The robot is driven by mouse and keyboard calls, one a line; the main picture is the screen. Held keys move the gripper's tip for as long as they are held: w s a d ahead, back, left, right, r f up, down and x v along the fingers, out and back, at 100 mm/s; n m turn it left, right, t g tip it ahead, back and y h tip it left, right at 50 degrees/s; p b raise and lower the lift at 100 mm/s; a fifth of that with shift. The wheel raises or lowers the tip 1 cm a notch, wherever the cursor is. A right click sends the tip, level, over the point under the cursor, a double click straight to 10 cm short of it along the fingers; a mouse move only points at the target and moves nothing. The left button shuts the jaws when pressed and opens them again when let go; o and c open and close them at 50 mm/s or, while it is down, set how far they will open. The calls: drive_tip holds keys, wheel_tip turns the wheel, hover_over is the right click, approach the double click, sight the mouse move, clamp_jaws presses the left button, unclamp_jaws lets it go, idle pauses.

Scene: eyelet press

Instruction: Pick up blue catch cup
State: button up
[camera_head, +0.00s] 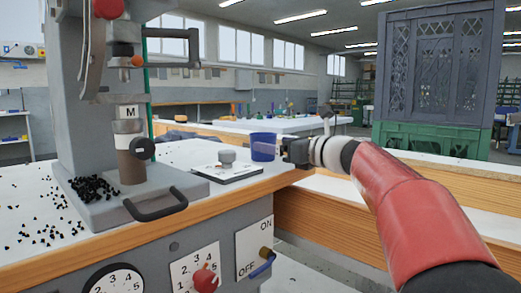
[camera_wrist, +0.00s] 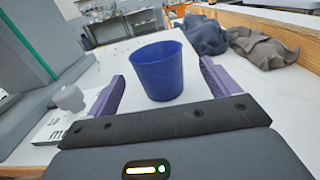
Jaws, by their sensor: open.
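The blue catch cup (camera_head: 263,147) stands upright on the white tabletop near its right end in the head view. In the wrist view the blue cup (camera_wrist: 158,71) is centred just ahead of my gripper, and its open top shows. My gripper (camera_head: 290,151) is at the right of the cup in the head view. In the wrist view my gripper (camera_wrist: 161,88) is open, with one purple finger on each side of the cup. A gap shows between each finger and the cup, and nothing is held.
The grey eyelet press (camera_head: 115,160) stands to the left, with black bits scattered around it. A grey knob-like weight (camera_head: 227,156) sits on a printed card (camera_head: 226,172) left of the cup. Crumpled dark cloths (camera_wrist: 259,46) lie beyond the cup to the right.

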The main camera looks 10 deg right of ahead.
sight(263, 140)
drive_tip(key=x, duration=0.4)
drive_tip(key=shift+w+a+r, duration=0.15)
drive_tip(key=shift+w+a, duration=0.15)
drive_tip(key=c, duration=1.1)
